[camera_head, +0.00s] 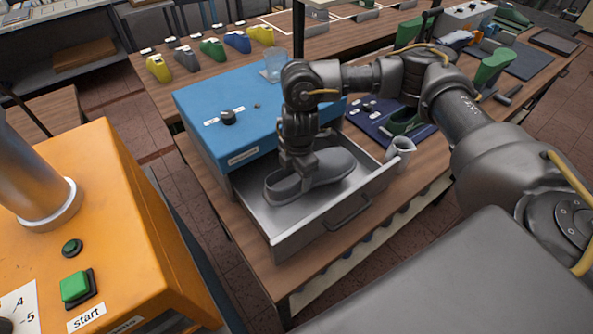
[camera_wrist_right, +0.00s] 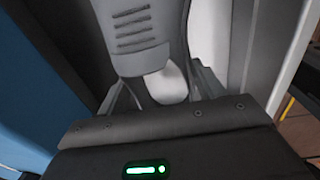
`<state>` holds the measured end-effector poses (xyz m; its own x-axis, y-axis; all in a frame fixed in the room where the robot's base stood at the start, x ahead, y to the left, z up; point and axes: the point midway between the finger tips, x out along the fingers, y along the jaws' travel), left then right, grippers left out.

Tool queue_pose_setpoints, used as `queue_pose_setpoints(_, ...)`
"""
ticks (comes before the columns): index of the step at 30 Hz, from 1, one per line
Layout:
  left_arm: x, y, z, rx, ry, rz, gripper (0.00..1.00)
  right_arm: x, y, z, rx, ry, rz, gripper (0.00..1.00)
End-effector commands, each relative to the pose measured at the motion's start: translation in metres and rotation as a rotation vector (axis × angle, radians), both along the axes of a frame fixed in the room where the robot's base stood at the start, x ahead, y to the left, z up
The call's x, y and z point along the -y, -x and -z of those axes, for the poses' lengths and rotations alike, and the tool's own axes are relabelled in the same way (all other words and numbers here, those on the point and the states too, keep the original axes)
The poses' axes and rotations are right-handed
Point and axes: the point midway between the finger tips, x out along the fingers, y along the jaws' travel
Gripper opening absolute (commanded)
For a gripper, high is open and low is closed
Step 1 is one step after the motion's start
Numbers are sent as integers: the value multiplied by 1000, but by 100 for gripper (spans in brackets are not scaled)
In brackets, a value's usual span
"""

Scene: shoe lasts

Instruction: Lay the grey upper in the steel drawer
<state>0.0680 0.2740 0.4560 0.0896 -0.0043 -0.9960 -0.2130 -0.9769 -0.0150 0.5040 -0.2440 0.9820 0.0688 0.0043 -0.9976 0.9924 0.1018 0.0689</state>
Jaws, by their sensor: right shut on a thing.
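The grey upper (camera_head: 332,167) is a low shoe shape inside the open steel drawer (camera_head: 316,232), which is pulled out of the blue cabinet (camera_head: 240,110). My right gripper (camera_head: 300,175) reaches down into the drawer and is shut on the upper. In the right wrist view the upper (camera_wrist_right: 133,30) fills the top middle, with its row of slots showing, between the fingers. Whether its sole rests on the drawer floor I cannot tell. My left gripper is not in view.
A glass (camera_head: 274,66) stands on the cabinet. An orange machine (camera_head: 120,215) with green buttons is at the left.

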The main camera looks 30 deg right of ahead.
Motion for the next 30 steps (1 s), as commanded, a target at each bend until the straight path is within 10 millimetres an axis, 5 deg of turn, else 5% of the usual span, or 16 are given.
queue_pose_setpoints(18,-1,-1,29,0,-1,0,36,0,0,47,-6,4,-29,43)
queue_pose_setpoints(30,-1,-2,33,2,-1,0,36,0,-1,54,-6,4,-36,43)
